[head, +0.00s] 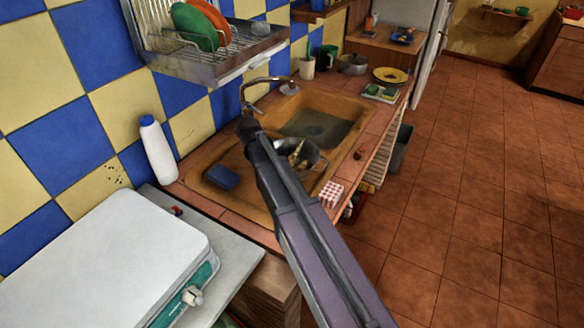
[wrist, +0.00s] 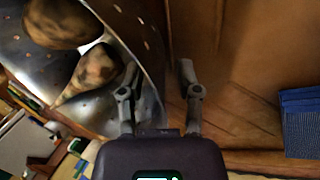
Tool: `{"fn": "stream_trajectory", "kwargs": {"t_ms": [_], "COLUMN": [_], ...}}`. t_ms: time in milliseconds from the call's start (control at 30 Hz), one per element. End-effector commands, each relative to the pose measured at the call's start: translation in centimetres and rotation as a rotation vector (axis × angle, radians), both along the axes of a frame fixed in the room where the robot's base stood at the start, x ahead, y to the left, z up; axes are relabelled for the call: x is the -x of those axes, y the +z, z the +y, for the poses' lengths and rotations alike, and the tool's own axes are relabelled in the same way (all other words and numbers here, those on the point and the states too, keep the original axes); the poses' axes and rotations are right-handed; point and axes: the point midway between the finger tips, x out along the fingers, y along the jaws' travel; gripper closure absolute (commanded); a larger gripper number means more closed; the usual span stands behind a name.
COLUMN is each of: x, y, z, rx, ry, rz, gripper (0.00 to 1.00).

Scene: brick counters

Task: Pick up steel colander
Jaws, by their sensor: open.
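The steel colander (head: 312,153) sits in the brown sink, partly hidden behind my arm in the head view. In the wrist view the colander (wrist: 104,18) fills the upper left, with its holed, curved wall and brown potatoes (wrist: 88,72) inside. My gripper (wrist: 158,70) is open at the colander's wall. Its left finger is on the potato side and its right finger is outside, over the sink floor. I cannot tell whether either finger touches the metal. My gripper is hidden by my arm in the head view.
A blue sponge (head: 222,177) lies in the near left of the sink (head: 262,209). The faucet (head: 268,82) arches behind. A white bottle (head: 158,149) stands at the wall. A dish rack (head: 215,60) hangs above.

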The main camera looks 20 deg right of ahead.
Motion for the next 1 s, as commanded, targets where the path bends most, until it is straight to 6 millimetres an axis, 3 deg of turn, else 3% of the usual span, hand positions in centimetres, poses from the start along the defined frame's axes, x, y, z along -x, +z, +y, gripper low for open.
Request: {"fn": "stream_trajectory", "kwargs": {"t_ms": [333,367,500,1000], "x": [0.00,0.00,0.00,0.01], "y": [0.01,0.01,0.01,0.09], "z": [0.00,0.00,0.00,-0.03], "rx": [0.000,0.000,0.000,0.001], "ry": [0.000,0.000,0.000,0.000], "rz": [0.000,0.000,0.000,0.000], "gripper": [0.56,0.59,1.00,1.00]}}
